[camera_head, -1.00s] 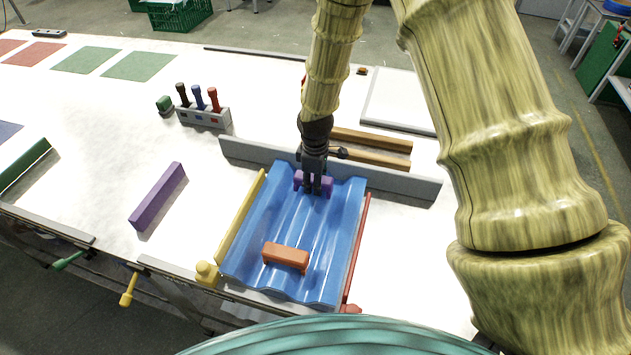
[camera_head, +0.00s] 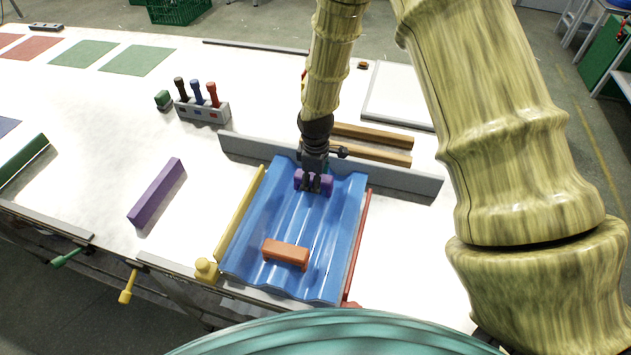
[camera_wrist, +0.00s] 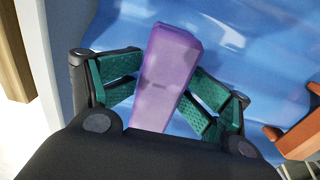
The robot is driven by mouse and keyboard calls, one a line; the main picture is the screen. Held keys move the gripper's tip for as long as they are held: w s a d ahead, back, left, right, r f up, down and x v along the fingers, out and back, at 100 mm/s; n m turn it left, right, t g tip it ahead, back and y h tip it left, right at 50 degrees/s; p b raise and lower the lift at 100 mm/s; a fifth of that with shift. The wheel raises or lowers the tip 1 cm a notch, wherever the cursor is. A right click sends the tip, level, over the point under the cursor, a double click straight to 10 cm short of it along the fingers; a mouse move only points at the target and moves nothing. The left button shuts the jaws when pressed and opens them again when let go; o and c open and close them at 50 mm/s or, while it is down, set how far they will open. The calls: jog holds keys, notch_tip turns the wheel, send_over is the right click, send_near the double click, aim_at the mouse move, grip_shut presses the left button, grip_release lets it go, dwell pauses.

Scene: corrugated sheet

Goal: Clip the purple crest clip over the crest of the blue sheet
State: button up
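The purple crest clip (camera_head: 327,183) sits at the far end of the blue corrugated sheet (camera_head: 262,228), over a crest near its middle. I cannot tell whether it is fully seated. My gripper (camera_head: 312,186) is right at the clip, pointing down. In the wrist view, the purple clip (camera_wrist: 168,70) lies between my gripper's green-padded fingers (camera_wrist: 165,85), which are splayed apart. A narrow blue gap shows on the clip's left; the right pad is close to or touching it. The clip's near end is hidden by my gripper.
An orange clip (camera_head: 286,254) sits on the sheet's near part. A yellow bar (camera_head: 240,213) and a red bar (camera_head: 357,245) flank the sheet. A grey rail (camera_head: 260,152) stands behind it. A loose purple bar (camera_head: 156,192) lies left; the white table between is clear.

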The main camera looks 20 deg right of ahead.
jog(key=shift+w+r, duration=0.1)
jog(key=shift+r, duration=0.25)
notch_tip(320, 180, up, 11)
jog(key=shift+r, duration=0.2)
dwell(0.5)
